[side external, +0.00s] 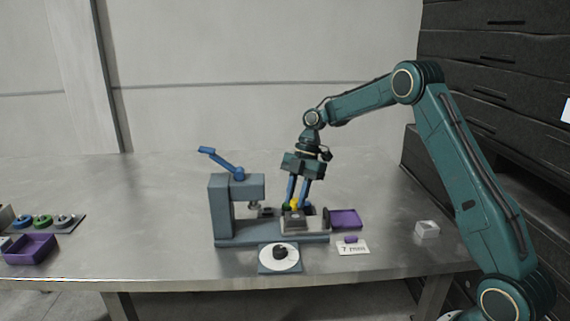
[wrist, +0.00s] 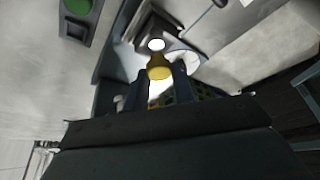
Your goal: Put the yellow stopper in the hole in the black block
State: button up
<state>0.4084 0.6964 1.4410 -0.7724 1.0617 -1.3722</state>
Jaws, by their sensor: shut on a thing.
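The yellow stopper (side external: 295,204) is between the blue fingers of my gripper (side external: 297,202). In the wrist view the stopper (wrist: 159,68) shows between the fingertips of my gripper (wrist: 160,76), which is shut on it. A dark block also shows past the stopper in the wrist view (wrist: 154,22). Its hole is not clear in either view, and I cannot tell whether the stopper touches the block.
The grey press (side external: 222,205) with a blue lever (side external: 222,161) stands left of my gripper. A purple tray (side external: 345,218) is at right, with a white card (side external: 353,248) in front. A clear box (side external: 427,229) stands farther right.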

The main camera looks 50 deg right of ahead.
jog(key=shift+f, duration=1.1)
dwell(1.8)
jog(key=o, duration=1.4)
jog(key=shift+o, duration=0.2)
jog(key=shift+r, duration=0.1)
jog(key=shift+r, duration=3.65)
